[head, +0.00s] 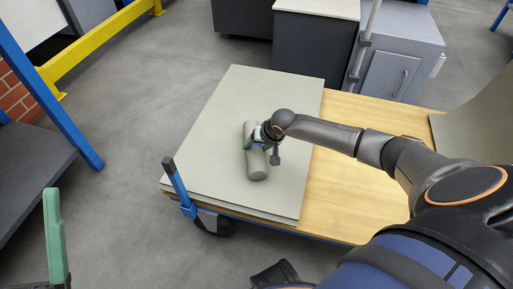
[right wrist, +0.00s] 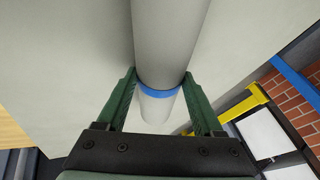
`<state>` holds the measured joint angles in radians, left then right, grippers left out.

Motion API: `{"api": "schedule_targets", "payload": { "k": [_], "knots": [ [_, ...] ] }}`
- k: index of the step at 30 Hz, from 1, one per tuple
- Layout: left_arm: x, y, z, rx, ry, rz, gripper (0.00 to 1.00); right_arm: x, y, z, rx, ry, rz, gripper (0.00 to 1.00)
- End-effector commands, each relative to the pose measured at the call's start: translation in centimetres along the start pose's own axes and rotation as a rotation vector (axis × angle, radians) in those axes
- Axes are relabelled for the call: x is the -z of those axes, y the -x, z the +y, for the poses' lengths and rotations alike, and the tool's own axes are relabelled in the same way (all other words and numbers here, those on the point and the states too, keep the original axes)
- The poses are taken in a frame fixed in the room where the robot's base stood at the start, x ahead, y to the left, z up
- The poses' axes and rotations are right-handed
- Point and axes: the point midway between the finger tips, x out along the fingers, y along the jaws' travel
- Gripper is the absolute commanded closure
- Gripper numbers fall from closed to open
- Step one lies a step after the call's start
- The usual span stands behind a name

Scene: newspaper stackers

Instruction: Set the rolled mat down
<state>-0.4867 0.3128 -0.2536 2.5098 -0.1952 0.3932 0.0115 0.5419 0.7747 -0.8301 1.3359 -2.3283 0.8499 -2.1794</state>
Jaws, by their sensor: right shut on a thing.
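The rolled mat (head: 256,164) is a grey cylinder with a blue band. It lies lengthwise at or just above a large flat grey sheet (head: 225,110) on a wooden-topped cart; I cannot tell whether it touches. My right gripper (head: 259,138) is shut on the rolled mat near its middle. In the right wrist view the rolled mat (right wrist: 170,35) runs between the green fingers of the right gripper (right wrist: 159,85). Only a green finger of my left gripper (head: 55,240) shows at the lower left, away from the mat; its opening cannot be judged.
The cart's bare wooden top (head: 345,185) lies right of the sheet. A blue cart handle (head: 178,185) stands at its near left corner. Grey cabinets (head: 395,60) stand behind. A blue and yellow frame (head: 100,43) is at the left. Concrete floor (head: 130,120) is free between.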

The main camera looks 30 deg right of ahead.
Motion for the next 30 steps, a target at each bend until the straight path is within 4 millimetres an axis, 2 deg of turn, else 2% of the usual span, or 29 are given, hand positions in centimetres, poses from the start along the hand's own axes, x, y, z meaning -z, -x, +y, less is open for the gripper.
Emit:
{"api": "schedule_targets", "payload": {
  "k": [8,9,16,26,30],
  "knots": [
    [-0.2,0.2,0.1,-0.001,0.0,0.0,0.13,0.1,-0.1,0.0,0.002,0.0,0.003,1.0],
    [-0.1,0.1,0.1,-0.001,-0.001,-0.001,0.13,0.0,-0.1,0.1,-0.001,0.0,0.001,0.29],
    [-0.1,0.1,0.1,-0.001,0.0,-0.002,0.13,0.0,-0.1,0.1,-0.001,0.0,0.0,0.03],
    [0.1,-0.2,-0.1,0.005,0.002,-0.001,0.13,0.1,0.2,-0.1,-0.001,-0.001,0.0,0.02],
    [0.8,-0.8,-0.5,0.01,0.008,0.002,0.13,0.3,2.0,-0.1,-0.002,0.001,0.001,0.02]
  ]
}}
